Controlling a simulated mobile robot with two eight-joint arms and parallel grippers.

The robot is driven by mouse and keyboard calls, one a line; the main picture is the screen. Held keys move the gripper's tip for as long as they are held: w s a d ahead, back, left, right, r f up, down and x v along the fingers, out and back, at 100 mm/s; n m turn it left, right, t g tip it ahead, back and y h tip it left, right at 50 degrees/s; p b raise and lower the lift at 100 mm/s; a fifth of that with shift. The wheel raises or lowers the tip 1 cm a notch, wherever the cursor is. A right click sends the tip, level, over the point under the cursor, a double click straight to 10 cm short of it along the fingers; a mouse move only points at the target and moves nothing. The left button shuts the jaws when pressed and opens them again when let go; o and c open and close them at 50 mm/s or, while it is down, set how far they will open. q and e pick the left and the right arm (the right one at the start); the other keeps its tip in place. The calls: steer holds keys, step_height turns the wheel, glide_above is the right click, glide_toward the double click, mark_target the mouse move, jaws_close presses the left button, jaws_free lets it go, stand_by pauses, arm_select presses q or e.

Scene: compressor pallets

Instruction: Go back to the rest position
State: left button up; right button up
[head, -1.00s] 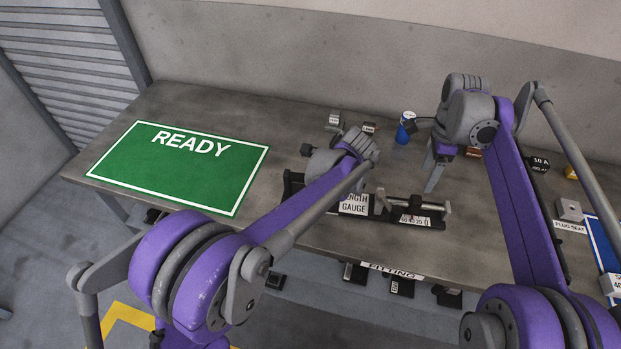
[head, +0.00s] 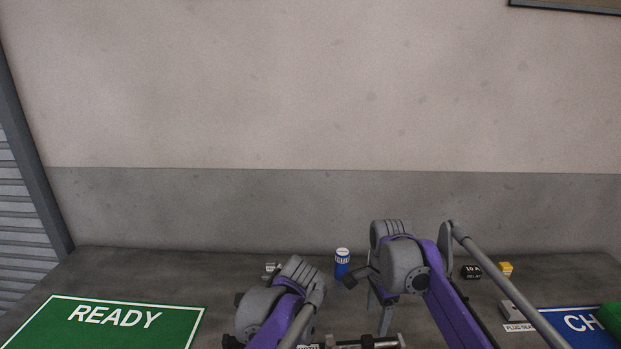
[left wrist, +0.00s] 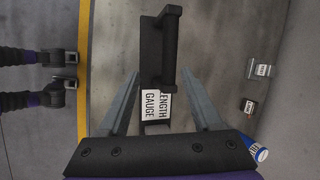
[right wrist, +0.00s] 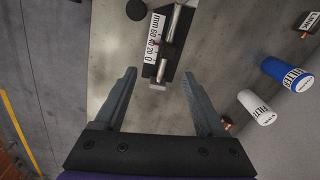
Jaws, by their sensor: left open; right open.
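My right gripper (head: 382,312) is over the bench, its fingers pointing down. In the right wrist view its fingers (right wrist: 160,98) stand apart with nothing between them. My left gripper hangs over the length gauge; in the left wrist view its fingers (left wrist: 166,98) are spread and empty. The black length gauge (left wrist: 153,60) with its white label lies on the bench beyond the left fingers. Its scale end (right wrist: 160,45) shows beyond the right fingers. In the head view my left fingertips are hidden behind the arm.
A green READY mat (head: 120,322) lies at the left and a blue mat (head: 572,320) at the right. A blue filter can (head: 342,263) stands at the back. A white filter can (right wrist: 257,108) shows in the right wrist view. A black relay (head: 471,272) and yellow block (head: 505,269) lie right.

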arm_select(q)
steer(key=s+a+f+n+t+h+p, duration=0.1)
steer(key=s+a+f+n+h, duration=0.1)
steer(key=s+n, duration=0.5)
steer(key=s+a+f+n+t+h+p, duration=0.2)
steer(key=s+a+n, duration=0.2)
steer(key=s, duration=1.2)
steer(key=n, duration=0.3)
steer(key=shift+a+f+n, duration=0.2)
steer(key=shift+a+n, duration=0.1)
steer(key=shift+n, duration=0.1)
arm_select(e)
steer(key=s+d+f+n+t, duration=0.2)
steer(key=s+n, duration=0.5)
steer(key=s, duration=0.6)
steer(key=s+d+f+n+t, duration=0.2)
steer(key=s+n, duration=0.6)
steer(key=s, duration=0.6)
step_height(320, 180, down, 2)
steer(key=shift+s+d+t, duration=0.2)
steer(key=shift+s+t, duration=0.05)
steer(key=shift+t, duration=0.25)
